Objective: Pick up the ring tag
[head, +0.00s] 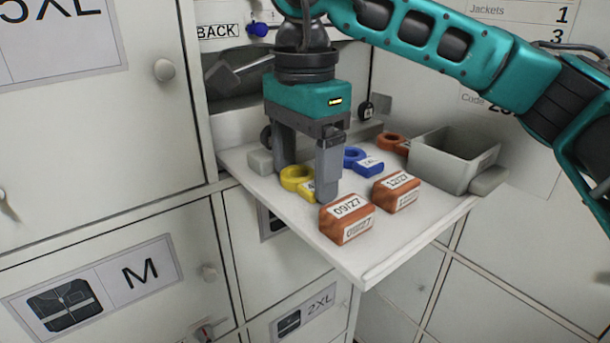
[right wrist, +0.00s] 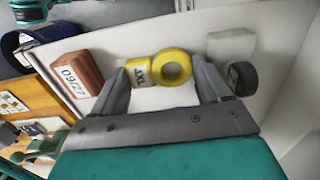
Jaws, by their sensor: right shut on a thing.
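A yellow ring tag (head: 297,176) with a white label is at the left part of the pull-out shelf (head: 352,262). My right gripper (head: 307,182) points down over the shelf and is shut on the yellow tag, one finger on each side. In the right wrist view the yellow tag (right wrist: 174,68) lies across between the fingertips, its label reading 4XL. I cannot tell whether it touches the shelf. My left gripper is not in view.
Two orange-brown blocks, one marked 09/27 (head: 346,220) and one marked 12/27 (head: 395,192), stand near the shelf's front. A grey open bin (head: 440,165) stands at its right end. Locker doors surround the shelf. A dark round thing (right wrist: 242,78) is beside the right fingertip in the wrist view.

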